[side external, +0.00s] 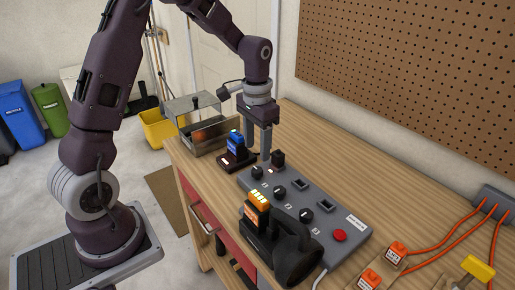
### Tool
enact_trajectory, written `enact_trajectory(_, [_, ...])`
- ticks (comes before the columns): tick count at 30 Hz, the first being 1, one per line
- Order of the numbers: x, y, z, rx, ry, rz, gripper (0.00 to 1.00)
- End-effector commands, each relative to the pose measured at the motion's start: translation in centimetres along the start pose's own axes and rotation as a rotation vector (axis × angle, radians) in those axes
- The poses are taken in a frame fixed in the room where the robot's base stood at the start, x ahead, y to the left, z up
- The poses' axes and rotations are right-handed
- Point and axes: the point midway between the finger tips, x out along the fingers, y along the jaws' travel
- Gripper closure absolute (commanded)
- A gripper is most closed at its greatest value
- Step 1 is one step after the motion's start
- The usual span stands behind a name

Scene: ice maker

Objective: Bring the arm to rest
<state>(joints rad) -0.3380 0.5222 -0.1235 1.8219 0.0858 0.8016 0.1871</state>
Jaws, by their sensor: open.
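My gripper (266,138) points down over the back left end of the grey control panel (335,243) on the wooden workbench. Its two fingers are apart and nothing shows between them. A small dark plug-like block (277,160) stands on the panel just right of the fingers; I cannot tell whether they touch it. My arm bends high above the bench, reaching in from the left.
An orange-topped device (257,210) and a black cylindrical object (292,255) stand at the front. Orange cables (450,232) lie at right. Bare bench lies behind the panel.

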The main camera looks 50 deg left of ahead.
Motion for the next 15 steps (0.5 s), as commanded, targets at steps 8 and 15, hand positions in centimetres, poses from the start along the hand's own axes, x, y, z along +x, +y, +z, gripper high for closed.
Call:
enact_trajectory(8, [-10.0,4.4,6.4,0.006,0.166,-0.062,0.48])
enact_trajectory(15, [-15.2,8.9,18.6,-0.009,0.399,-0.045,0.48])
